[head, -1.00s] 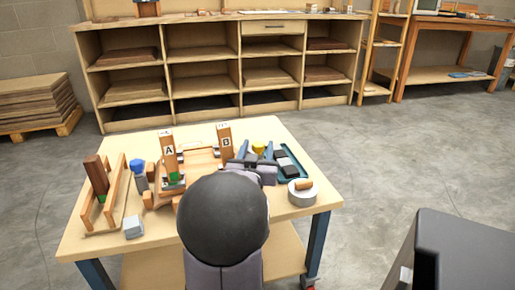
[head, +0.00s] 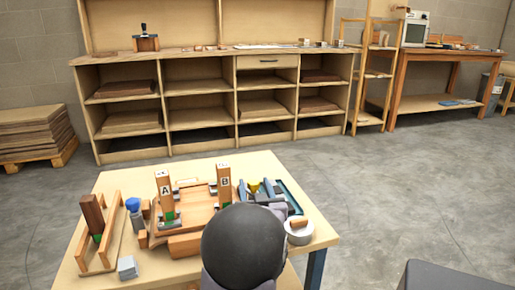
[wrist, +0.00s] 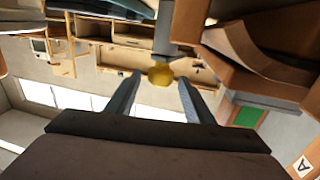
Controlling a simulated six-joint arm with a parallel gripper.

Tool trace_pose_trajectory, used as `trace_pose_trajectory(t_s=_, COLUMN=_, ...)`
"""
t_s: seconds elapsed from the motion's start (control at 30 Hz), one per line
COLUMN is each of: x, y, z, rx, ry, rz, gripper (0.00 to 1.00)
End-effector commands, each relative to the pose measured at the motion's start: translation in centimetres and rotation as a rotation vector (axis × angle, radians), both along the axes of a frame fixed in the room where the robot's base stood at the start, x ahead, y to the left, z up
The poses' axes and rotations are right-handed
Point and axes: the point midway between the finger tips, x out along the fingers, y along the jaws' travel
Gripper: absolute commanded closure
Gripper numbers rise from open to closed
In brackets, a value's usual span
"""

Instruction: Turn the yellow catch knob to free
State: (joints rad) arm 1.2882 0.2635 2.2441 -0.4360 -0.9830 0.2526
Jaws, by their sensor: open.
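The yellow catch knob (wrist: 160,75) shows in the wrist view at the end of a grey shaft or bracket. My gripper (wrist: 160,80) is open, with one fingertip to each side of the knob and a visible gap on both sides. I cannot tell how deep the knob sits between the fingers. My fingers are mostly hidden there by the dark round arm joint.
On the table (head: 85,270) stand upright blocks A (head: 164,190) and B (head: 224,180) on a wooden fixture. A wooden rack (head: 98,240), a blue-capped bottle (head: 133,208) and a grey cube (head: 127,267) are left. A white round roll (head: 299,232) and a teal tray (head: 291,195) are right.

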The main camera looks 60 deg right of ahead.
Motion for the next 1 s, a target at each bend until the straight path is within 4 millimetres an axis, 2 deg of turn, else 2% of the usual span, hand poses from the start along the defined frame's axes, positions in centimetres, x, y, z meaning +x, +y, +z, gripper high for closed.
trace_pose_trajectory(t_s=0.4, x=-4.6, y=5.9, z=0.3, rx=0.002, ry=-0.001, rz=0.001, gripper=0.52)
trace_pose_trajectory(t_s=0.5, x=-4.2, y=5.2, z=1.1, rx=0.000, ry=-0.001, rz=0.008, gripper=0.52)
trace_pose_trajectory(t_s=1.0, x=-3.3, y=2.2, z=2.8, rx=-0.019, ry=-0.004, rz=0.023, gripper=0.52)
